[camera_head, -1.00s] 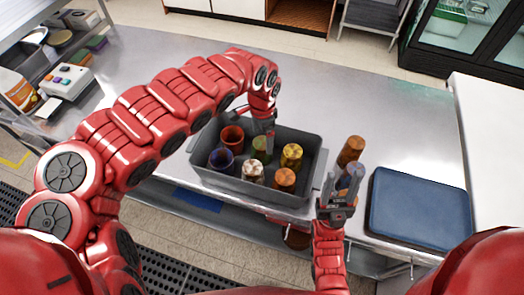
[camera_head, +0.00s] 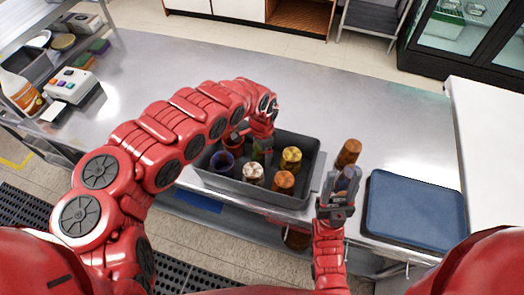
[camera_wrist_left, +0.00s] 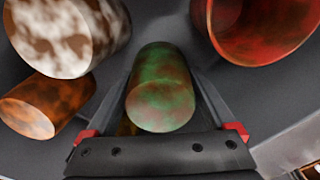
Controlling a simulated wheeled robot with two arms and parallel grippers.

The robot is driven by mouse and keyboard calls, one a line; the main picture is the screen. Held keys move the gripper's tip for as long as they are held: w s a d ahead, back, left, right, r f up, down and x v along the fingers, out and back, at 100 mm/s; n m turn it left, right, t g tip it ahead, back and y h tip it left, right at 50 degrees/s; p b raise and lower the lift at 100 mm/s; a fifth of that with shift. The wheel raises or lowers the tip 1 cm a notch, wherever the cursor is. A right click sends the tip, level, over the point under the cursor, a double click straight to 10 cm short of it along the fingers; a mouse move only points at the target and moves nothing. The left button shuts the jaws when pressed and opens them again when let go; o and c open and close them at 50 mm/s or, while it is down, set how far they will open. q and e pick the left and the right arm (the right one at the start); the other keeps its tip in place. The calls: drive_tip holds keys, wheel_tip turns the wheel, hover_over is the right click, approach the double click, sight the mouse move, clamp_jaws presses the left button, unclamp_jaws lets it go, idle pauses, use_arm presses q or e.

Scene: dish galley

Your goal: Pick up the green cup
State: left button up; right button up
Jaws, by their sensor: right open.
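The green cup (camera_wrist_left: 160,85) stands out in the left wrist view, with one finger of my left gripper (camera_wrist_left: 163,100) along each side. I cannot tell whether the fingers press on it. In the head view the green cup (camera_head: 258,153) is mostly hidden behind my left gripper (camera_head: 264,148), inside the grey bin (camera_head: 235,190).
The bin also holds a red cup (camera_head: 230,144), a dark blue cup (camera_head: 222,163), a white-brown cup (camera_head: 253,173), an orange cup (camera_head: 284,182) and a yellow cup (camera_head: 291,158). A brown cup (camera_head: 348,152) and a blue tray (camera_head: 415,210) are to the right. The counter behind is clear.

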use_arm(q)
drive_tip(key=c, duration=0.7)
